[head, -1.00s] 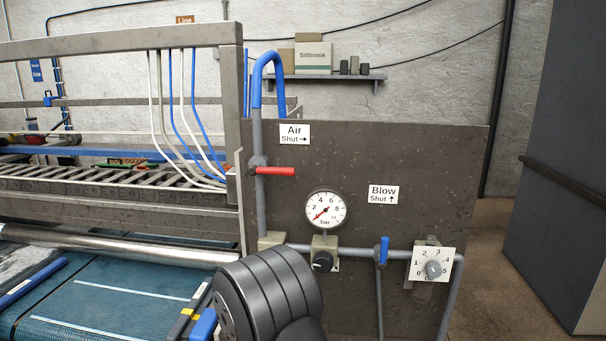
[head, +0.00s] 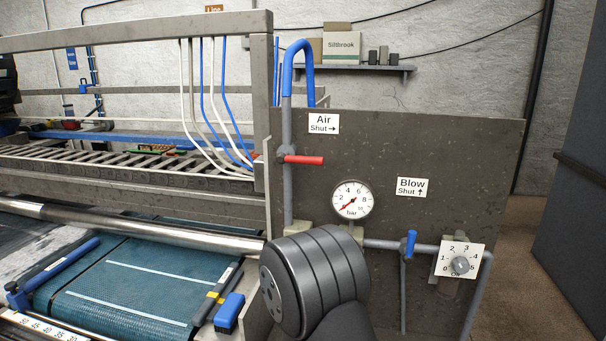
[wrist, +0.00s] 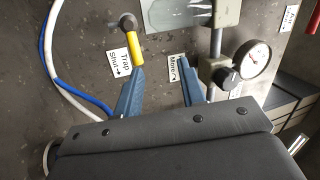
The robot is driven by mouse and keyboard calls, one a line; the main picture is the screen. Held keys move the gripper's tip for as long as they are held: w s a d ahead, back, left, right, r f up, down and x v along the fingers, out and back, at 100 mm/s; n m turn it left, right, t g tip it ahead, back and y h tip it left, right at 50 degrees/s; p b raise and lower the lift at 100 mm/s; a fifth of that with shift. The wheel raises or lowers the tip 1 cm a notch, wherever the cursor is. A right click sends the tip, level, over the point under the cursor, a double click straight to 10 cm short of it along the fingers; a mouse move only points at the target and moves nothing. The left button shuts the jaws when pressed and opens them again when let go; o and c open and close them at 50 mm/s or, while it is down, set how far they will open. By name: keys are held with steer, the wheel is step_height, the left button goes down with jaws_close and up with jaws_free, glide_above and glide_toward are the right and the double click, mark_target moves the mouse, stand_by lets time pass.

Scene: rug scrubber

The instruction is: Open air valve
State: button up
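The air valve's red lever (head: 303,160) sits on a vertical grey pipe in the head view. It lies level and points right, the same way as the "Shut" arrow on the Air label (head: 323,123) above it. In the wrist view my gripper (wrist: 161,64) is open and empty, with its two blue fingers apart. The left fingertip is close to a yellow handle (wrist: 137,48) beside a "Trap Shut" label; whether they touch I cannot tell.
A pressure gauge (head: 352,200) with its needle low is below and right of the lever. A blue lever (head: 410,243) and a numbered dial (head: 461,262) are farther right. White and blue hoses (head: 216,105) hang left of the panel. Space before the red lever looks clear.

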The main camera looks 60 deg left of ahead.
steer(key=w+a+r+n+g+y, duration=0.15)
steer(key=r+n+g+y, duration=0.35)
steer(key=r, duration=0.6)
steer(key=w+r+n+g+y, duration=0.2)
steer(key=r+n+g+y, duration=0.15)
steer(key=r+g, duration=0.5)
steer(key=n+g+h, duration=0.7)
steer(key=n+g, duration=0.1)
steer(key=n, duration=0.1)
glide_toward(307, 160)
steer(key=shift+y, duration=0.25)
steer(key=x, duration=1)
steer(key=shift+w+a+f, duration=0.25)
steer(key=shift+a+f, duration=0.1)
jaws_close()
